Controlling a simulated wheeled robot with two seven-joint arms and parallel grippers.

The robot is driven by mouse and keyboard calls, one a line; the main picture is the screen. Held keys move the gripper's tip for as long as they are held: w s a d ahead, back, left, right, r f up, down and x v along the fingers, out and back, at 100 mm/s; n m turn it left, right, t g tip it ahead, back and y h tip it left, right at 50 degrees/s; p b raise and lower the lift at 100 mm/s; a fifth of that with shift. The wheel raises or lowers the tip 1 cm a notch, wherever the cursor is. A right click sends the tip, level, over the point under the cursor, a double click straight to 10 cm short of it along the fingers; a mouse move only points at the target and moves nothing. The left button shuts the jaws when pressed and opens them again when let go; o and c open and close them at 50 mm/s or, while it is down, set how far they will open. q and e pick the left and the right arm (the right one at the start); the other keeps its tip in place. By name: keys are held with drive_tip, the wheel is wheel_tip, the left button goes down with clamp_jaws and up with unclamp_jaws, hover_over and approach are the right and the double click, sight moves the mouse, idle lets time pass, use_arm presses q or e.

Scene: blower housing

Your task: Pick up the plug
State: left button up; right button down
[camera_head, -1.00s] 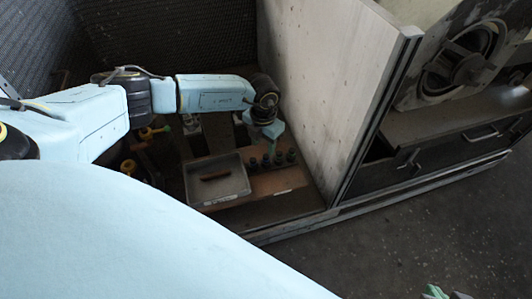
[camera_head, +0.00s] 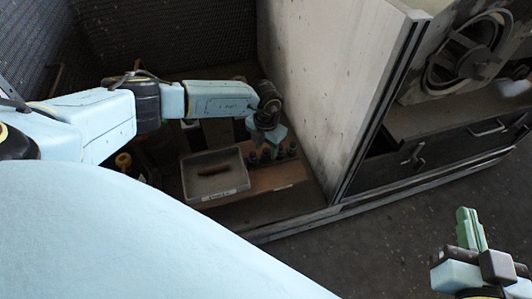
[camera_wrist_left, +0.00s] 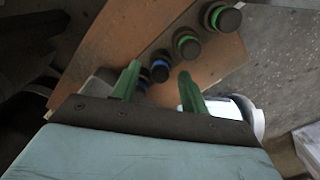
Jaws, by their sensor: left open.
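Several dark round plugs stand in a row on a brown board. In the left wrist view, two have green rings, a far one (camera_wrist_left: 225,18) and a nearer one (camera_wrist_left: 187,43). A blue-ringed plug (camera_wrist_left: 160,66) and another partly hidden blue-ringed one (camera_wrist_left: 143,80) are closest. My left gripper (camera_wrist_left: 159,80) is open, its green fingers pointing toward the blue-ringed plugs, with nothing visibly gripped. In the head view my left gripper (camera_head: 268,140) is over the row and hides part of it. My right gripper (camera_head: 470,228) is far to the right, over the floor; its finger gap is unclear.
A grey tray (camera_head: 241,184) with a brown piece inside stands left of the plugs. A pale upright panel (camera_head: 325,80) rises close behind and right of them. A dark cabinet (camera_head: 450,150) with handles stands further right. The brown board (camera_head: 280,178) has bare room in front.

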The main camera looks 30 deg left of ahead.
use_arm(q)
drive_tip(key=shift+c, duration=0.4)
clamp_jaws()
drive_tip(key=shift+r, duration=0.2)
